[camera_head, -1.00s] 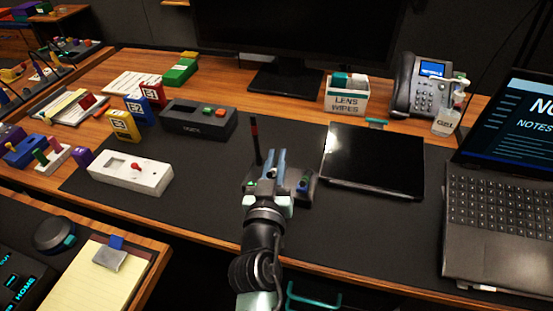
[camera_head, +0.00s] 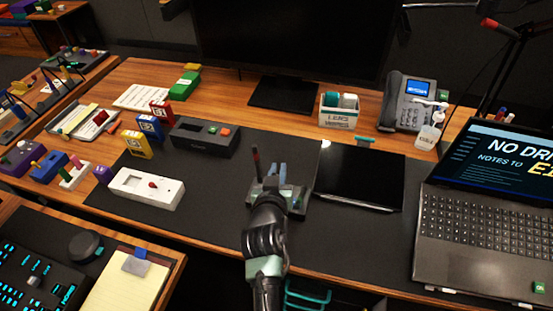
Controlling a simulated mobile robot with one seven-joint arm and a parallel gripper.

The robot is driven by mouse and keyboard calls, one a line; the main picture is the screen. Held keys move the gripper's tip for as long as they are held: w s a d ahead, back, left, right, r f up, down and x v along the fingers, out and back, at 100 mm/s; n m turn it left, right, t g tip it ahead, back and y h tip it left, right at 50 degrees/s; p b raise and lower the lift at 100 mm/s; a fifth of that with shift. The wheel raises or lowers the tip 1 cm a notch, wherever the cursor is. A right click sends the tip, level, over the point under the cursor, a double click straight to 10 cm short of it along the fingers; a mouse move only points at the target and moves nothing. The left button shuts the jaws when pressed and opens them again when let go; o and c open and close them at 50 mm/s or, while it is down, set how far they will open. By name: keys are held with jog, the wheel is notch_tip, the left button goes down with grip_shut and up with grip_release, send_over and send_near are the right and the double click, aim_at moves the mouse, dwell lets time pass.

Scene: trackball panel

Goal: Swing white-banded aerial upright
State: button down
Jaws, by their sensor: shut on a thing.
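The trackball panel (camera_head: 291,199) is a small grey-green unit on the dark desk mat, partly covered by my arm. A dark aerial with a red band (camera_head: 256,161) stands nearly upright at its left side. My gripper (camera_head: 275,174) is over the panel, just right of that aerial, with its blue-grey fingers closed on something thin. The held part is hidden by the fingers. I cannot make out a white band or the held aerial's tilt.
A black tablet-like slab (camera_head: 361,177) lies close to the panel's right. A white box with a red knob (camera_head: 147,188) and a dark device (camera_head: 205,138) are to the left. A laptop (camera_head: 487,235) stands at right. The mat left of the panel is clear.

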jog(key=w+g+p, duration=0.1)
jog(key=p, duration=0.1)
jog(key=w+r+g+p, duration=0.1)
jog(key=p, duration=0.1)
jog(key=shift+d+y, duration=0.3)
jog(key=shift+w+d+f+g+p, duration=0.15)
jog(key=shift+w+f+g+p, duration=0.1)
jog(key=shift+w+g+p, duration=0.65)
jog(key=shift+s, duration=0.25)
jog(key=c, duration=0.9)
grip_release()
jog(key=shift+s, duration=0.1)
jog(key=d+p+v, duration=0.1)
jog(key=v, duration=1.1)
jog(key=shift+a+r, duration=0.35)
jog(key=shift+r, duration=0.15)
jog(key=shift+s, duration=0.1)
